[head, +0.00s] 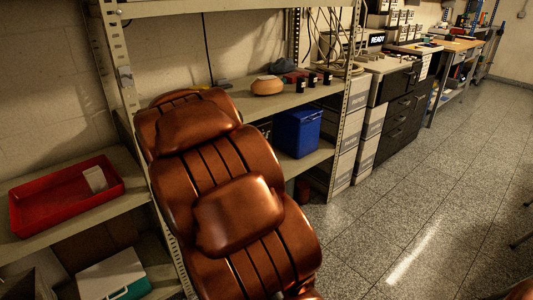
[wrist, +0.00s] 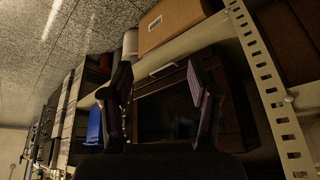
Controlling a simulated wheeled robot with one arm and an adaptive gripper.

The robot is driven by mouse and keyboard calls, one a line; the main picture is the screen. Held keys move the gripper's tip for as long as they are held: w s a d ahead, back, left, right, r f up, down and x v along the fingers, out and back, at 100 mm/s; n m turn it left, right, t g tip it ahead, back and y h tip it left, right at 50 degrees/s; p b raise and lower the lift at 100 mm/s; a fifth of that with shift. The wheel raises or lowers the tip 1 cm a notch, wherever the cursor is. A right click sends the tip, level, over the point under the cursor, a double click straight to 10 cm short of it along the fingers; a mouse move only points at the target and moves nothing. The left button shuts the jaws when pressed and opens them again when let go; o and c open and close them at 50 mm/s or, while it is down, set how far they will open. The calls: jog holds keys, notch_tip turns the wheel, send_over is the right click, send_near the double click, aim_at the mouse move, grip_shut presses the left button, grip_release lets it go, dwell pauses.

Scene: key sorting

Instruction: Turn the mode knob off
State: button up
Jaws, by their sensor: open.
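I cannot make out a mode knob in either view. A dark sign reading READY (head: 377,40) stands among equipment on the far bench in the head view, too small to show any knob. My gripper (wrist: 158,78) shows in the wrist view with its two dark fingers spread apart and nothing between them. Beyond the fingers is a dark box-like unit with a glossy front (wrist: 165,112) on a shelf. My gripper does not show in the head view.
A red tray (head: 40,205) lies on the left shelf. A blue bin (head: 298,132) sits on a lower shelf, also in the wrist view (wrist: 94,126). The tiled floor (head: 440,190) at right is mostly clear.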

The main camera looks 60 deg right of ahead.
jog(key=w+d+f+m+t+h+p, duration=0.1)
jog(key=w+d+m+t+h, duration=0.2)
jog(key=d, duration=0.9)
jog(key=w+d+f+m+t+h+p, duration=0.15)
jog(key=w+d+m, duration=0.25)
jog(key=d, duration=0.9)
jog(key=s+d+f+m+t+h+p, duration=0.1)
jog(key=s+d+m+t, duration=0.1)
jog(key=d+m+t, duration=0.3)
jog(key=s+d+f+m+t+h+p, duration=0.1)
jog(key=s+d+m+t+h+p, duration=0.15)
jog(key=d, duration=0.45)
jog(key=b+x, duration=0.2)
jog(key=x, duration=0.6)
jog(key=shift+d+f+g+y, duration=0.2)
jog(key=shift+f+g+y, duration=0.1)
jog(key=shift+f+g, duration=0.1)
jog(key=shift+s, duration=0.1)
grip_shut()
